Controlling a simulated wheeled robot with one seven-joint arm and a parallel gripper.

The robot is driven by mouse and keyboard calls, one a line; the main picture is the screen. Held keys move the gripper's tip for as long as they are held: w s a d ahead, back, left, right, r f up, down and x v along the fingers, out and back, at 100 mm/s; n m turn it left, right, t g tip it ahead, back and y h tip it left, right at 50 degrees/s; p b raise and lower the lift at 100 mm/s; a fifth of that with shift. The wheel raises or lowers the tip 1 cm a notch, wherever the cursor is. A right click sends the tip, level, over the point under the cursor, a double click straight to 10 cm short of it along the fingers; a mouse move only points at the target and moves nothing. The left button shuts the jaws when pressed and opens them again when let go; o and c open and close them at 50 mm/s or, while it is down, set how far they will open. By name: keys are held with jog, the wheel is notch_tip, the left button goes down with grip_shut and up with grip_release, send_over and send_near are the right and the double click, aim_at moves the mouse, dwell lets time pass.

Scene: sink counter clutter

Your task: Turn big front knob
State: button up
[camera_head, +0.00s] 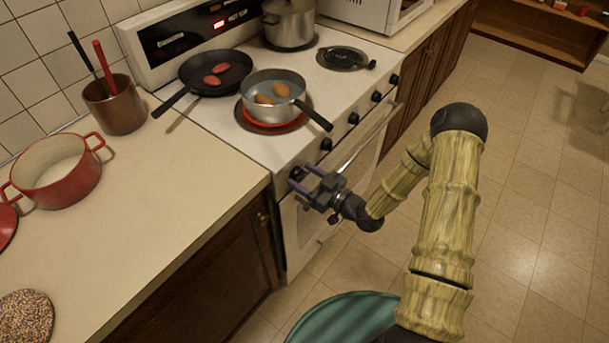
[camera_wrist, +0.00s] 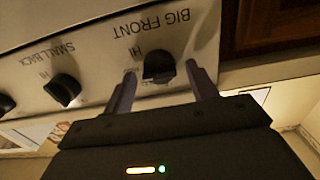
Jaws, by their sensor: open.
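The big front knob (camera_wrist: 159,67) is black and sits under the upside-down label "BIG FRONT" in the wrist view. In the head view it is the leftmost knob (camera_head: 296,174) on the stove's front panel. My gripper (camera_wrist: 160,85) is open, with one finger on either side of the knob. I cannot tell whether the fingers touch it. In the head view my gripper (camera_head: 309,180) reaches the panel's left end from the front. The knob's pointer direction is hard to make out.
A saucepan (camera_head: 272,90) with brown eggs stands on a glowing red burner (camera_head: 270,127), its handle pointing toward the front edge. A frying pan (camera_head: 216,70) and a large pot (camera_head: 289,22) stand behind. The small back knob (camera_wrist: 63,89) is beside the big front knob.

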jog(key=shift+w+a, duration=0.1)
jog(key=shift+a, duration=0.05)
jog(key=c, duration=1)
jog(key=shift+m, duration=0.5)
jog(key=o, duration=1)
jog(key=b+v, duration=0.2)
jog(key=v, duration=1.5)
jog(key=shift+d, duration=0.25)
jog(key=shift+f, duration=0.1)
